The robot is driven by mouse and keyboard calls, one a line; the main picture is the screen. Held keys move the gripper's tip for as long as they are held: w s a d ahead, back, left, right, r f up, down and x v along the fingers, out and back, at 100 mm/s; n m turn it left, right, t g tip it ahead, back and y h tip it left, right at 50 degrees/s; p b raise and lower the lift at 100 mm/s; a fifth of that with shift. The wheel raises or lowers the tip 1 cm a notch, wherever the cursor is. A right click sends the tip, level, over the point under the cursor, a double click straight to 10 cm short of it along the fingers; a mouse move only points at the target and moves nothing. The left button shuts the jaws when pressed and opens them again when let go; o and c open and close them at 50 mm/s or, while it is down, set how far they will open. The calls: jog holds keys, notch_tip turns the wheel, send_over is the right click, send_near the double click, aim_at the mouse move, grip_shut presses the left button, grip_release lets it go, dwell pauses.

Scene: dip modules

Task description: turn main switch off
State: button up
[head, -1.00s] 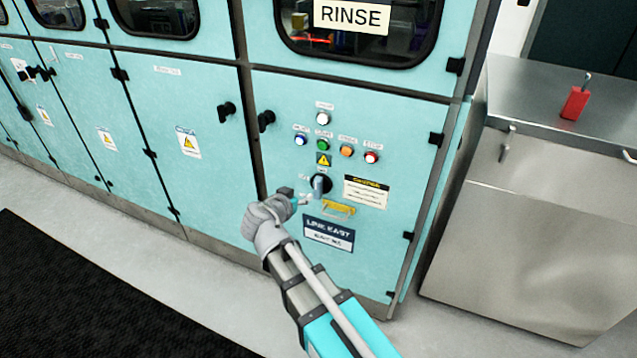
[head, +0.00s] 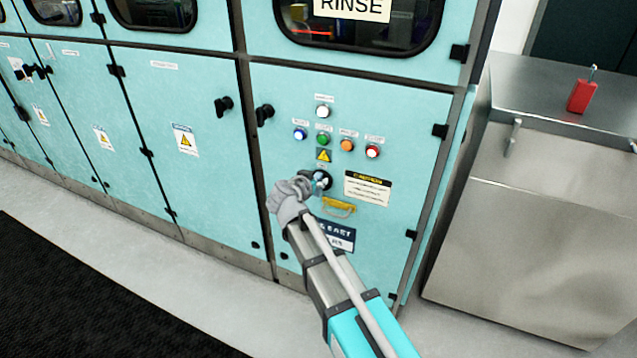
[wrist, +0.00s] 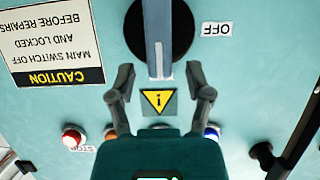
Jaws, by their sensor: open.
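The main switch shows in the head view (head: 322,178) as a black round knob on the turquoise cabinet door, partly hidden by my gripper. In the wrist view, which is upside down, its black disc (wrist: 185,30) carries a blue-grey handle (wrist: 158,38) standing straight up and down in the picture. An "OFF" label (wrist: 217,29) is right of the disc there. My gripper (wrist: 159,72) is open, one finger on each side of the handle's lower end, with visible gaps.
Lit push buttons (head: 323,139) sit above the switch. A yellow hasp (head: 338,206) is just below it and a caution label (head: 367,188) to its right. A red padlock (head: 581,96) stands on the steel cabinet (head: 540,225) at right.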

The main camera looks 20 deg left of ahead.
jog(key=shift+x, duration=1.05)
